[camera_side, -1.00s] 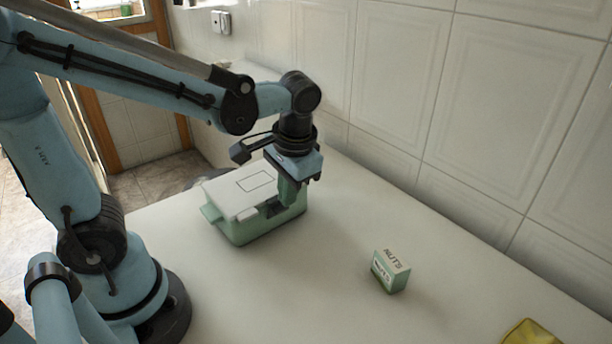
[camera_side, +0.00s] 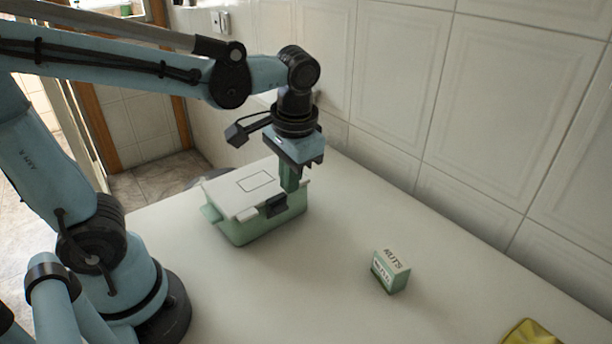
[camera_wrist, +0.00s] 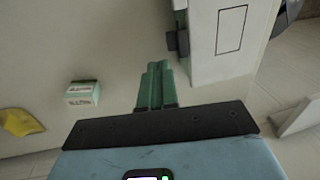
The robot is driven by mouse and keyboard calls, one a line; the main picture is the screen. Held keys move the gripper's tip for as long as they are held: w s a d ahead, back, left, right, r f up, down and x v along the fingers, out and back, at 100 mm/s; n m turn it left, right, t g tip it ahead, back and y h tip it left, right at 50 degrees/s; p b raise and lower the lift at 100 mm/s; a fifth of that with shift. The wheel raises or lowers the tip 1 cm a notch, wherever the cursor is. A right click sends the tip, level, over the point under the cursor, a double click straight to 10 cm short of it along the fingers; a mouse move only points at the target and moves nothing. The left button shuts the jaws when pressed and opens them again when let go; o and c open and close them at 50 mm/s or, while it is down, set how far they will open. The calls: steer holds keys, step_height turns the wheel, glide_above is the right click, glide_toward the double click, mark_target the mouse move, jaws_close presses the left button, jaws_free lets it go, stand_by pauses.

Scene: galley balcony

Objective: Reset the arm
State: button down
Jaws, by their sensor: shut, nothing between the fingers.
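My gripper (camera_side: 290,178) is shut and empty, its green fingers pointing down beside the latch side of a lidded box. In the wrist view its fingers (camera_wrist: 155,84) lie together. The box (camera_side: 262,229) is pale green with a white lid (camera_side: 240,190) that lies on it, marked with a dark rectangle outline. A dark latch (camera_side: 276,206) sits on the box's near right side, close to the fingertips. The box also shows in the wrist view (camera_wrist: 205,64). I cannot tell whether the fingers touch it.
A small green and white nuts carton (camera_side: 391,271) stands on the white counter (camera_side: 330,290) to the right, and shows in the wrist view (camera_wrist: 83,93). A yellow item (camera_side: 530,333) lies at the lower right. A tiled wall (camera_side: 470,110) runs behind. The counter's middle is clear.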

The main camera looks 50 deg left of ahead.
steer(key=t, duration=0.2)
steer(key=a+t+h, duration=0.1)
steer(key=t, duration=0.1)
steer(key=t+h, duration=0.1)
steer(key=t, duration=0.1)
steer(key=shift+s+a+f+t, duration=0.15)
steer(key=shift+s+a+t, duration=0.1)
steer(key=shift+t, duration=0.15)
steer(key=shift+d, duration=0.1)
stand_by(1.6)
steer(key=shift+w+d+f+g+y, duration=0.15)
steer(key=shift+f+g+y, duration=0.25)
steer(key=shift+f+g, duration=1.25)
steer(key=shift+w+d+f+g+y, duration=0.15)
steer(key=shift+f+g+y, duration=0.25)
steer(key=shift+f+g, duration=1.2)
steer(key=shift+a+r+g, duration=0.35)
steer(key=shift+a+r, duration=0.1)
steer(key=shift+a, duration=0.3)
